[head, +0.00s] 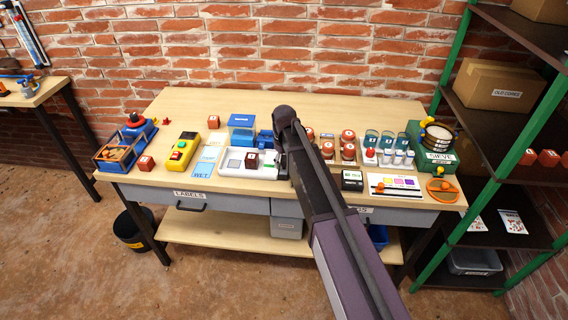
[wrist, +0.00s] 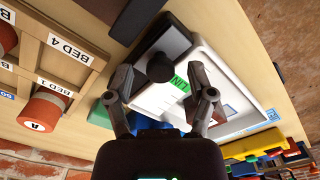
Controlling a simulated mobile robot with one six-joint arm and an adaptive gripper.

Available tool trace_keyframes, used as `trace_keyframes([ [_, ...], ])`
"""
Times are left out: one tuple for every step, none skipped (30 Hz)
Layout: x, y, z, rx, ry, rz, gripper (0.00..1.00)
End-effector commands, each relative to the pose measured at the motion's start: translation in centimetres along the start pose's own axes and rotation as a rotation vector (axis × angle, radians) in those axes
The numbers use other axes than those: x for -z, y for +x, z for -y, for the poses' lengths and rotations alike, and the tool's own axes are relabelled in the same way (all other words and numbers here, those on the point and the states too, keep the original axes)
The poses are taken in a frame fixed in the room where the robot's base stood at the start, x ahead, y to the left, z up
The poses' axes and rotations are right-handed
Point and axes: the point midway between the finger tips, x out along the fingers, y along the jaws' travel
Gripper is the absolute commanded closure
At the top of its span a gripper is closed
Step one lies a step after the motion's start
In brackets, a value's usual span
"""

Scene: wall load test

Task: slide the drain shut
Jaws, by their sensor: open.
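The white tray (head: 240,175) sits near the front middle of the bench with a dark red block (head: 251,160) in it. In the wrist view the white tray (wrist: 152,101) has a green label and a dark round knob (wrist: 160,68) on a dark grey strip at its end. I cannot tell how far any slide or drain is open. My gripper (head: 283,163) is at the tray's right end. In the wrist view my gripper (wrist: 160,80) is open, its fingers on either side of the knob. I cannot tell whether they touch it.
The yellow control box (head: 182,151) and blue label cards stand left of the tray. A wooden rack of labelled beds (wrist: 62,45) lies close beside my gripper, with red-capped cylinders. The green sieve stand (head: 432,160) is at the bench's right.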

Motion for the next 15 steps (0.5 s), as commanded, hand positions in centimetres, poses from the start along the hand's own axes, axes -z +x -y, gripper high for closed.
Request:
trace_keyframes([
  [0.0, 0.03, 0.0, 0.0, 0.0, 0.0, 0.3],
  [0.0, 0.02, 0.0, 0.0, 0.0, 0.0, 0.3],
  [0.0, 0.01, 0.0, 0.0, 0.0, 0.0, 0.3],
  [0.0, 0.0, 0.0, 0.0, 0.0, 0.0, 0.3],
  [0.0, 0.0, 0.0, 0.0, 0.0, 0.0, 0.3],
  [0.0, 0.0, 0.0, 0.0, 0.0, 0.0, 0.3],
  [0.0, 0.0, 0.0, 0.0, 0.0, 0.0, 0.3],
  [0.0, 0.0, 0.0, 0.0, 0.0, 0.0, 0.3],
  [0.0, 0.0, 0.0, 0.0, 0.0, 0.0, 0.42],
  [0.0, 0.0, 0.0, 0.0, 0.0, 0.0, 0.5],
  [0.0, 0.0, 0.0, 0.0, 0.0, 0.0, 0.59],
  [0.0, 0.0, 0.0, 0.0, 0.0, 0.0, 0.71],
  [0.0, 0.0, 0.0, 0.0, 0.0, 0.0, 0.8],
  [0.0, 0.0, 0.0, 0.0, 0.0, 0.0, 0.89],
  [0.0, 0.0, 0.0, 0.0, 0.0, 0.0, 1.0],
])
